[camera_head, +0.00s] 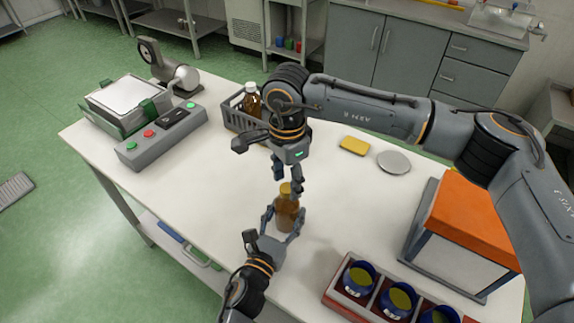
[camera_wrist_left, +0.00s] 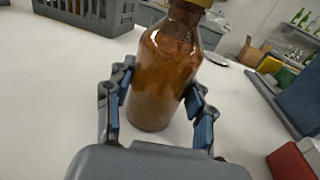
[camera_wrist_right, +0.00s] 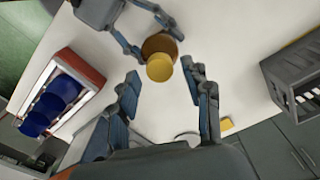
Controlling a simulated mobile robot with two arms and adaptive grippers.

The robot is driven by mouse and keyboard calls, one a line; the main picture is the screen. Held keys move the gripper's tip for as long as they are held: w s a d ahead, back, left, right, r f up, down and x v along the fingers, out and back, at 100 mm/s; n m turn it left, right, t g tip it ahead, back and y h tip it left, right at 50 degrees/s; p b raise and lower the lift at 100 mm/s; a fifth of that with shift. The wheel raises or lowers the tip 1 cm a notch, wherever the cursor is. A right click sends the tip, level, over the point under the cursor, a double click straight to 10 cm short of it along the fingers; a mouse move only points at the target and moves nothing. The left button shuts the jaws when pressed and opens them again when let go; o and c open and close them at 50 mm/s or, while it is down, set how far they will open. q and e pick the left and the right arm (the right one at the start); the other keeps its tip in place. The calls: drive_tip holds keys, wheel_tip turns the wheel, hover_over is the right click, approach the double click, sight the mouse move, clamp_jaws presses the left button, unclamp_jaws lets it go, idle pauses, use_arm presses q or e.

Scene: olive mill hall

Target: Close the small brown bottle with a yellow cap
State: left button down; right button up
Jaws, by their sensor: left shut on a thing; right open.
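The small brown bottle (camera_head: 287,213) stands upright on the white table, and its brown glass fills the middle of the left wrist view (camera_wrist_left: 165,75). The yellow cap (camera_head: 285,188) sits at the top of the bottle and also shows in the right wrist view (camera_wrist_right: 160,67); I cannot tell how tightly it is seated. My left gripper (camera_head: 283,222) is shut around the bottle's body, one finger on each side. My right gripper (camera_head: 288,176) points down just above the cap. Its fingers are open, and the cap shows beyond their tips in the right wrist view (camera_wrist_right: 163,82).
A grey crate (camera_head: 237,118) behind holds another brown bottle with a white cap (camera_head: 252,97). A yellow block (camera_head: 354,145) and grey disc (camera_head: 394,161) lie to the right. An orange-topped box (camera_head: 470,218) and a red crate (camera_head: 344,296) with blue jars stand at right.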

drive_tip(key=shift+f, duration=0.8)
clamp_jaws()
drive_tip(key=m, duration=0.3)
drive_tip(key=shift+m, duration=0.4)
drive_tip(key=m, duration=0.5)
drive_tip(key=shift+o, duration=0.6)
unclamp_jaws()
